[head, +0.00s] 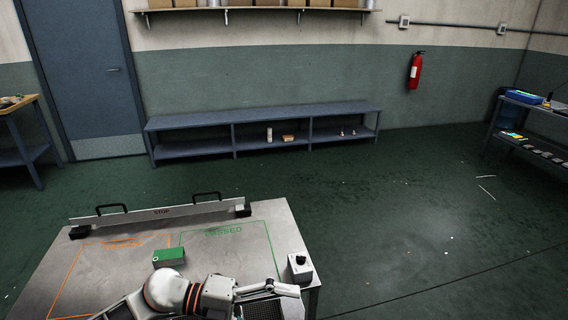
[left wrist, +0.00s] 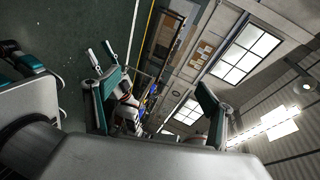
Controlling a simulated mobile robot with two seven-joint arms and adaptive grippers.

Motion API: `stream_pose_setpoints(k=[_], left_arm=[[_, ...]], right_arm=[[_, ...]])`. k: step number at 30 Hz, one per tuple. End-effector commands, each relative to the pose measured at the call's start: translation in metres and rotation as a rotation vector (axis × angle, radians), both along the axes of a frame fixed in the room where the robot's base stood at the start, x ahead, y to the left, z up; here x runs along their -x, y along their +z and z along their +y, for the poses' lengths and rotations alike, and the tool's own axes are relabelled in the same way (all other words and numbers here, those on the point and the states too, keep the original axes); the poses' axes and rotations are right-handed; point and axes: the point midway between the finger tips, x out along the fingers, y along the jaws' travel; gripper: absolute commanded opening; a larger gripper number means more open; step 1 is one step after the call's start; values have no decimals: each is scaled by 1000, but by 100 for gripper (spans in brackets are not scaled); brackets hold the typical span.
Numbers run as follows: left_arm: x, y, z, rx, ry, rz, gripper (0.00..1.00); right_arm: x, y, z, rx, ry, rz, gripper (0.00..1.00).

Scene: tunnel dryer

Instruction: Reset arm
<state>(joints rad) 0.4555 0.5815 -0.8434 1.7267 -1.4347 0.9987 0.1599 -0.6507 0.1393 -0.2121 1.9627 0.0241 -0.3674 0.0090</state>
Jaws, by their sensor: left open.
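My left arm comes in at the bottom of the head view, over the near part of the metal table (head: 223,213). Its left gripper (head: 275,288) points right, near the table's right edge. In the left wrist view the left gripper's two fingers (left wrist: 155,105) stand wide apart with nothing held between them. Beyond them in that view is a white arm link with an orange ring, with pale prongs (left wrist: 102,58) that look like my right gripper. They are too small to judge their state.
A green box (head: 168,257) lies between the orange outline and the green PASSED outline. A control box (head: 300,268) stands at the table's right edge, and a STOP bar (head: 160,212) crosses the back. A low bench (head: 262,118) lines the wall. The floor at right is open.

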Motion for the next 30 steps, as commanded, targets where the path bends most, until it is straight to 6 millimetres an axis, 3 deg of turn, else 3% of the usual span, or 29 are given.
stream_pose_setpoints(k=[2,5,8,11,14,17,21,24,27,30], left_arm=[[2,16,-15,160,106,70,82],[-10,31,-15,327,270,166,82],[-26,33,0,461,459,279,82],[-39,17,27,559,663,413,82],[-45,-16,62,618,878,561,82],[-37,-63,101,638,1094,725,82],[0,-136,151,612,1359,954,82],[33,-177,174,572,1494,1086,82],[62,-205,189,534,1584,1184,82],[82,-221,197,509,1634,1245,82]], right_arm=[[1,-1,0,0,1,2,40],[1,-2,0,1,0,4,40],[1,-2,0,1,0,4,40],[1,-2,0,1,0,4,40],[1,-2,0,0,0,3,40],[1,-2,0,0,0,3,40],[0,-1,0,1,1,1,40],[-1,1,0,0,1,-2,40],[-1,2,0,0,1,-3,40],[-2,2,0,0,1,-4,40]])
